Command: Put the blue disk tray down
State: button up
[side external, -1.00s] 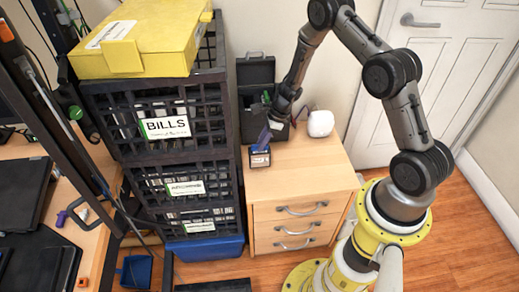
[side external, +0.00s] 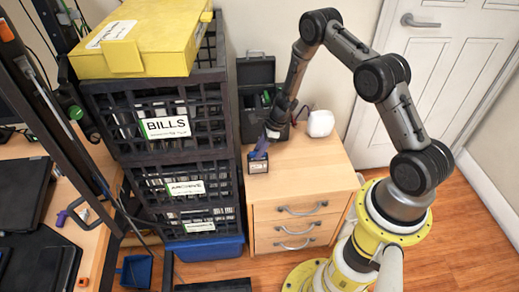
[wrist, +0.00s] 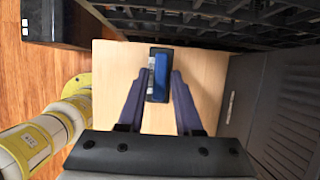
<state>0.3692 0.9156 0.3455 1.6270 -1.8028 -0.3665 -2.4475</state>
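The blue disk tray (wrist: 161,75) is a small dark-blue box with a pale label strip on its left side in the wrist view. In the side view the tray (side external: 257,165) is upright near the left edge of the wooden drawer cabinet's top (side external: 300,172). My gripper (side external: 259,151) comes down on it from above. In the wrist view, the two dark-blue fingers of my gripper (wrist: 160,76) lie on either side of the tray, close against it, and appear shut on it. I cannot tell whether the tray's underside touches the cabinet top.
Stacked black crates (side external: 160,135) stand close on the left, with a yellow box (side external: 145,38) on top. A black open-lidded box (side external: 256,72) and a white rounded object (side external: 320,123) stand at the cabinet's back. The cabinet top's right and front are clear.

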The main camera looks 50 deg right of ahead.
jog(key=shift+o, duration=0.8)
